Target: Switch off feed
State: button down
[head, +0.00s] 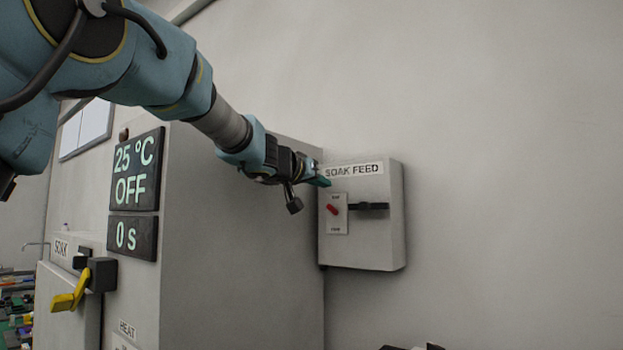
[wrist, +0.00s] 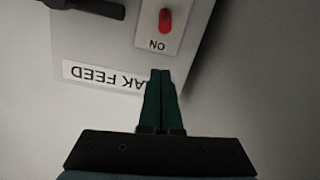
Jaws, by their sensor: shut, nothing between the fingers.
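The feed box (head: 362,240) is a grey wall box with a "SOAK FEED" label (head: 354,170). On its front is a small plate with a red toggle (head: 332,209) and text above and below it. In the wrist view the red toggle (wrist: 166,20) shows inverted, beside the word "ON". A black handle (head: 374,206) lies horizontal to the right of the plate. My gripper (head: 325,182) is shut and empty at the box's upper left, above the toggle. In the wrist view its green fingertips (wrist: 161,72) overlap the label's edge and stop short of the toggle; contact cannot be told.
A large grey cabinet (head: 240,250) stands left of the box, with a display (head: 135,172) reading 25 °C, OFF, and 0 s (head: 131,237). A yellow handle (head: 70,292) is on its front near the "SOAK" label (head: 61,248). The wall right of the box is bare.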

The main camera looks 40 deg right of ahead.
aim_at(332, 210)
jog(key=shift+x, duration=1.05)
jog(key=shift+s+a+f+b, duration=0.15)
jog(key=shift+f+b, duration=0.35)
jog(key=shift+f, duration=0.1)
jog(key=shift+s+a+f+b, duration=0.15)
jog(key=shift+f+b, duration=0.3)
jog(key=shift+f, duration=0.15)
jog(key=shift+s+a+f+b, duration=0.3)
jog(key=shift+f+b, duration=0.15)
jog(key=shift+f, duration=0.15)
jog(key=shift+f+b, duration=0.2)
jog(key=shift+b, duration=0.35)
jog(key=shift+a+f+b, duration=0.1)
jog(key=shift+b, duration=0.35)
jog(key=shift+h+b, duration=0.3)
